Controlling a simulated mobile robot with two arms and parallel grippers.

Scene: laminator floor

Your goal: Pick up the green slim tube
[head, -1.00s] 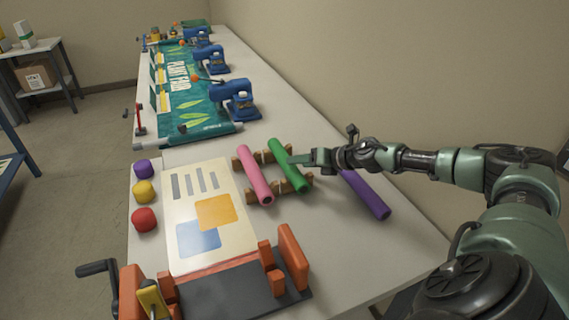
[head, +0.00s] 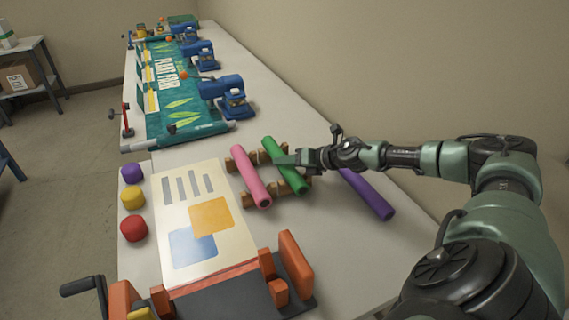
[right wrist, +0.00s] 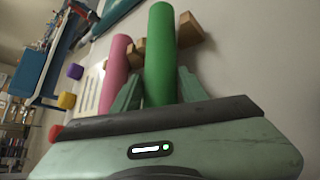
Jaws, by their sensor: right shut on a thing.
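The green slim tube (head: 287,165) lies on a wooden rack beside a pink tube (head: 251,177) in the head view. My right gripper (head: 287,160) reaches it from the right, with its fingers at the tube's middle. In the right wrist view the green tube (right wrist: 160,55) runs between the two fingers of my right gripper (right wrist: 158,88), which is shut on it. The tube still appears to rest on the rack. My left gripper is not in view.
A purple tube (head: 367,194) lies on the table to the right, below my right forearm. A printed sheet (head: 207,222) and a cranked laminator (head: 215,295) are in front. Red, yellow and purple pieces (head: 133,228) line the left edge.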

